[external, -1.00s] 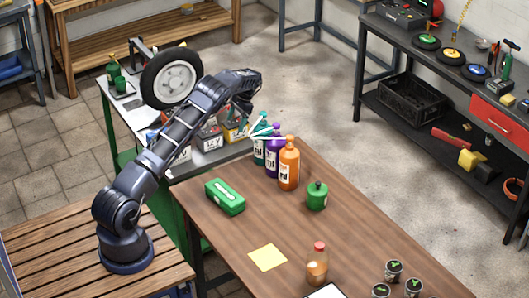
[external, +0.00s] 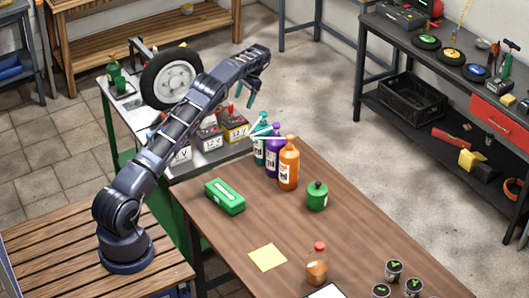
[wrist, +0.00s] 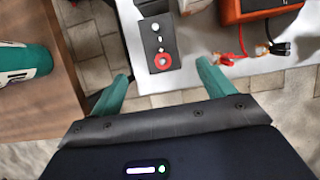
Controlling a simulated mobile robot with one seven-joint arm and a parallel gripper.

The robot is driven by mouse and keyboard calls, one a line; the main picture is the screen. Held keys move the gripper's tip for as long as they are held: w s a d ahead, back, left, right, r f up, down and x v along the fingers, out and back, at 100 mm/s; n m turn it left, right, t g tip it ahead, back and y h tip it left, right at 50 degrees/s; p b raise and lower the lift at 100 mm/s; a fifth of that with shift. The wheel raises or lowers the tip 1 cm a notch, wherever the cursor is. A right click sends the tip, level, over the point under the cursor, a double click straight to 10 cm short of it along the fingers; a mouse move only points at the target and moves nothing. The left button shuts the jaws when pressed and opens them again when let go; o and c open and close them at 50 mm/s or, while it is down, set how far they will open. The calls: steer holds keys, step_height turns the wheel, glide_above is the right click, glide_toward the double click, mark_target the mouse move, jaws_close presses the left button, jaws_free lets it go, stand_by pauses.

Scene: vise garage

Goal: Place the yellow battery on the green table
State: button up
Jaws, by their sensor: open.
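The yellow battery (external: 236,127) stands upright on the grey top of the green table (external: 213,158), near its right end, beside other batteries. My gripper (external: 245,97) is above and slightly to the right of it, open and apart from it. In the wrist view the two teal fingers of my gripper (wrist: 162,86) are spread wide with nothing between them. The light table top (wrist: 200,40) shows beyond them there. I cannot make out the yellow battery for certain in the wrist view.
Teal, purple and orange bottles (external: 289,163) stand close by on the brown wooden table (external: 225,235). A wheel (external: 172,77) stands farther back on the green table. In the wrist view a red-orange box (wrist: 250,10) with cable clips lies near the right finger.

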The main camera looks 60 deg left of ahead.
steer(key=s+d+r+t, duration=0.1)
steer(key=d+r, duration=0.3)
steer(key=r, duration=0.3)
steer(key=s+d+r+n+t, duration=0.15)
steer(key=d+r, duration=0.25)
steer(key=r, duration=0.4)
steer(key=s+d+r+m, duration=0.1)
steer(key=s+d+r, duration=0.1)
steer(key=d+r, duration=0.35)
steer(key=s+d+r+t, duration=0.2)
steer(key=s+d+r, duration=1)
steer(key=d+r, duration=0.25)
steer(key=s+d+r+t, duration=0.1)
steer(key=s+d+r, duration=0.1)
steer(key=s+d, duration=0.65)
steer(key=s+d+r+t, duration=0.2)
steer(key=s+d, duration=0.4)
steer(key=s, duration=0.6)
steer(key=s+d+f, duration=0.4)
steer(key=s, duration=0.5)
steer(key=s+d+f+t, duration=0.1)
steer(key=s+d+f, duration=0.3)
steer(key=s, duration=0.5)
steer(key=shift+f, duration=0.35)
